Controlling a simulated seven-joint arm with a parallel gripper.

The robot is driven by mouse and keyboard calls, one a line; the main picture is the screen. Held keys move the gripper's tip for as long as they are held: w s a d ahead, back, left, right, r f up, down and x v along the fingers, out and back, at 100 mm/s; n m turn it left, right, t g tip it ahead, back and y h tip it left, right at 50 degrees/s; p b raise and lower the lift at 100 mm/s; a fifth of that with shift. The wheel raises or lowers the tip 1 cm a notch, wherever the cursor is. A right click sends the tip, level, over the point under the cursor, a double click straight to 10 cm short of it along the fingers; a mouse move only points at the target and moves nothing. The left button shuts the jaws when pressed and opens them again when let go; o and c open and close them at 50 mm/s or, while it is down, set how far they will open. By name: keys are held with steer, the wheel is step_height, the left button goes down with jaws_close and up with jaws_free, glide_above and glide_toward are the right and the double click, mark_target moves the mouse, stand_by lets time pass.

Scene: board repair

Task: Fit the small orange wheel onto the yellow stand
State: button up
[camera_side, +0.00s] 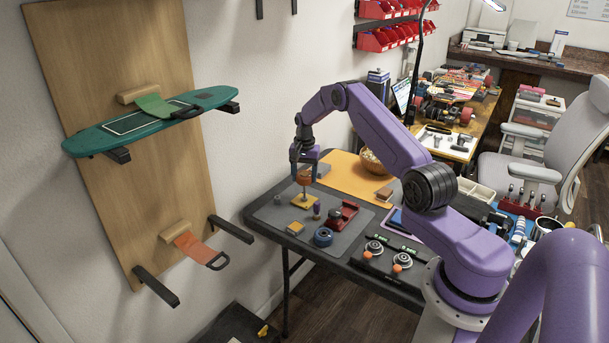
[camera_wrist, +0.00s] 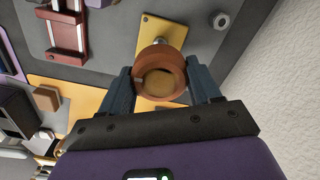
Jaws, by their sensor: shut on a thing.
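My gripper (camera_side: 305,161) is shut on the small orange wheel (camera_side: 305,177), which also shows between its two fingers (camera_wrist: 163,88) in the wrist view, as a thick ring (camera_wrist: 151,57). The yellow stand (camera_side: 304,202) is a square plate on the grey mat with a thin upright post. In the side view the wheel is right above the plate, level with about the top of the post. The stand's plate (camera_wrist: 176,29) shows behind the wheel in the wrist view, with yellow through the hole. I cannot tell whether the post is in the hole.
A second small yellow plate (camera_side: 295,228), a blue wheel (camera_side: 323,237), a purple piece (camera_side: 317,210) and a red tool (camera_side: 343,214) lie close by on the grey mat (camera_side: 268,212). An orange mat (camera_side: 343,172) with a bowl is behind. The wall is at the left.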

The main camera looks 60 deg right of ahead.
mark_target(304, 197)
steer(key=shift+f, duration=2.7)
steer(key=shift+f, duration=0.55)
steer(key=o, duration=0.8)
steer(key=shift+o, duration=0.2)
steer(key=shift+r, duration=5.45)
